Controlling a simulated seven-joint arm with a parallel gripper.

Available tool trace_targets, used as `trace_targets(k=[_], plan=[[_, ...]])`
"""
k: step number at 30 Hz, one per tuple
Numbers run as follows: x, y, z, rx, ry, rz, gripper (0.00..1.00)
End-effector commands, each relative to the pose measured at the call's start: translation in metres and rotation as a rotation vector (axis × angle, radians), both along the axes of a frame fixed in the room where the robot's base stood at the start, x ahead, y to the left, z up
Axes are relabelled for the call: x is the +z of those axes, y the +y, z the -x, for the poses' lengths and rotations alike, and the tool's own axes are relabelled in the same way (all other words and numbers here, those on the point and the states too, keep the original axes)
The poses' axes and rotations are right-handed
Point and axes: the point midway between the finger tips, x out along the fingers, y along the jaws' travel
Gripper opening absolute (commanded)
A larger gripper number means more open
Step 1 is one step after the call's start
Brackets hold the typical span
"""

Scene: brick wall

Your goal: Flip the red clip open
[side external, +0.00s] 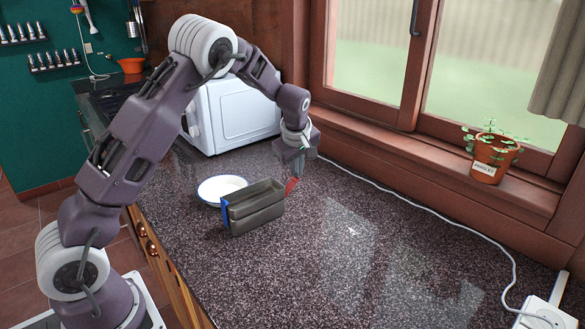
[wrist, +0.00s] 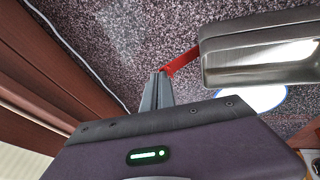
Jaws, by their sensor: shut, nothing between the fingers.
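A grey rectangular metal box (side external: 256,208) stands on the counter and also shows at the upper right of the wrist view (wrist: 260,50). The red clip (side external: 291,186) sticks out at its right end in the side view; in the wrist view the red clip (wrist: 183,61) slants away from the box's end. A blue clip (side external: 225,213) is at the box's opposite end. My gripper (side external: 300,172) is shut and empty, pointing down beside the red clip. In the wrist view my fingertips (wrist: 159,76) are right at the clip's outer end; I cannot tell if they touch.
A white plate (side external: 221,188) with a dark rim lies behind the box. A white microwave (side external: 232,115) stands at the back. The counter right of the box is clear.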

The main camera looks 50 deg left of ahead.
Motion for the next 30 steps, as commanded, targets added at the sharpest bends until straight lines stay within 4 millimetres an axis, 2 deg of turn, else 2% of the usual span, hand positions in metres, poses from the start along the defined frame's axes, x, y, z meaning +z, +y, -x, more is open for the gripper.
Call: trace_targets(k=[2, 11, 22, 26, 28, 30], plan=[[-0.003, -0.001, -0.005, 0.000, 0.000, 0.000, 0.00], [-0.002, 0.000, -0.004, 0.000, 0.000, 0.001, 0.00], [0.004, 0.000, 0.011, 0.000, -0.001, 0.000, 0.00], [0.020, 0.001, 0.021, 0.000, -0.002, 0.000, 0.00], [0.036, 0.001, 0.031, 0.000, -0.005, 0.001, 0.00], [0.057, -0.006, 0.033, -0.003, -0.006, 0.000, 0.00]])
